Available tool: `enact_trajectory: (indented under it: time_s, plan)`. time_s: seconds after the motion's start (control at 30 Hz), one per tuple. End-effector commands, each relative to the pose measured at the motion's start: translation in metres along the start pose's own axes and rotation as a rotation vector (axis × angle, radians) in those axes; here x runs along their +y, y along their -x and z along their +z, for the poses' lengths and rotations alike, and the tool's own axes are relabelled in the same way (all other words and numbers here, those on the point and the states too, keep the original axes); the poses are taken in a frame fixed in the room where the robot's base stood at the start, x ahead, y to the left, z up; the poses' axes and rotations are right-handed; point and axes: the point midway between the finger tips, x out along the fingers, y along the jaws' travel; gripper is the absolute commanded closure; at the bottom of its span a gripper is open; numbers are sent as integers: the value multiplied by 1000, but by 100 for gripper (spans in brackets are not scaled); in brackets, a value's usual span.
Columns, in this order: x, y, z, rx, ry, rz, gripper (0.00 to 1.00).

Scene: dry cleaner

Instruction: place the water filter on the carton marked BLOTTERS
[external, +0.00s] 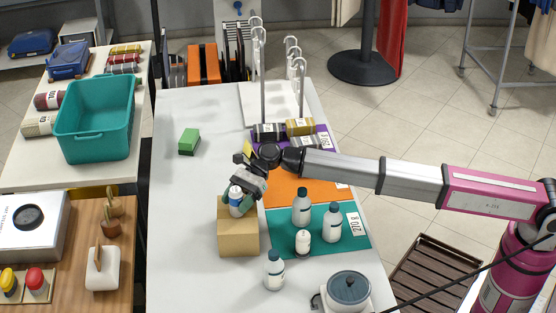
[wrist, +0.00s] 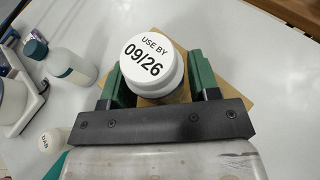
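A white cylinder with a blue band, which I take to be the water filter (external: 236,208), is between my gripper's fingers (external: 241,193). In the wrist view its round white top (wrist: 150,58) reads "USE BY 09/26", with a green finger close on each side. My gripper points down and looks shut on it. The filter is upright over the top of a plain brown carton (external: 238,241); I cannot tell whether it rests on it or hangs just above. The carton's edges show behind the filter in the wrist view (wrist: 236,88). No BLOTTERS marking is readable.
White bottles (external: 302,206) stand on a teal mat (external: 350,243) right of the carton; another bottle (external: 274,270) stands in front. A lidded pot (external: 348,288) is at the near edge. A green block (external: 189,140) lies behind left. The table's left side is clear.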

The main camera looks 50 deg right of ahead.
Motion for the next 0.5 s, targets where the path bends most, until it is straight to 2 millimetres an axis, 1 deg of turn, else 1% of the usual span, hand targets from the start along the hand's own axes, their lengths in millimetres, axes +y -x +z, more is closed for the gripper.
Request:
enact_trajectory:
  time_s: [0.37, 0.47, 0.5]
  plan:
    - [0, 1, 2, 0, 0, 0, 31]
    - [0, 10, 2, 0, 0, -1, 31]
    - [0, 15, 2, 0, 0, -2, 31]
